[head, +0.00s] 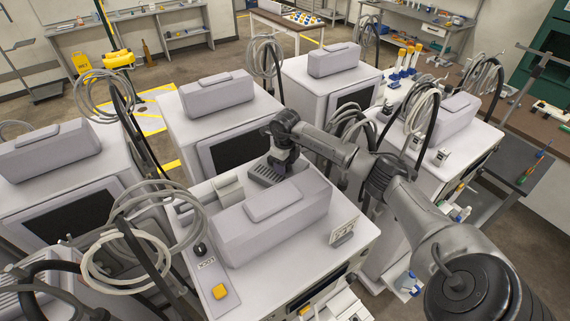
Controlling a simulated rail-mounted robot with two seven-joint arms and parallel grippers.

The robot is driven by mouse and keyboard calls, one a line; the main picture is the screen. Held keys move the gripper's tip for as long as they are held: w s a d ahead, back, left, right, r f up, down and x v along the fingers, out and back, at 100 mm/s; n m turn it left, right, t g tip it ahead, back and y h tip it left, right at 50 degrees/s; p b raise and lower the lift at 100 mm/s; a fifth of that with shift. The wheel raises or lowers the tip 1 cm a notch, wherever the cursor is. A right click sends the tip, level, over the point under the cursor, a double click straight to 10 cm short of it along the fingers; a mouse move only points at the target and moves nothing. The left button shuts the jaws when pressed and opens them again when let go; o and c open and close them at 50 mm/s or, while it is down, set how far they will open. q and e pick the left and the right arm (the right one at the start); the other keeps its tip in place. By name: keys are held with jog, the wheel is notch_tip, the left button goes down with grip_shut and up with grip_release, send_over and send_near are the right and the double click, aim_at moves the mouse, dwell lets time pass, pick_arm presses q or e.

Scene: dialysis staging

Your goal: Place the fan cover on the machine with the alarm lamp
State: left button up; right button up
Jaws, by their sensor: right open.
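A dark grey slotted plate, which looks like the fan cover (268,174), lies on the back part of the nearest white machine's top (348,262). My right gripper (279,166) is open, pointing down at the cover's back right part. I cannot tell whether its fingers touch the cover, and the gripper hides part of it. My left gripper is not in view.
A long grey housing (272,218) stands in front of the cover, with a small grey block (228,190) to its left. Other white machines (182,122) stand close behind and beside. Coiled hoses (130,255) hang at the left. A small sign (342,231) stands at the right.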

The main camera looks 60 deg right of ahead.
notch_tip(320, 180, up, 12)
jog(key=b, duration=0.2)
jog(key=shift+b, duration=0.35)
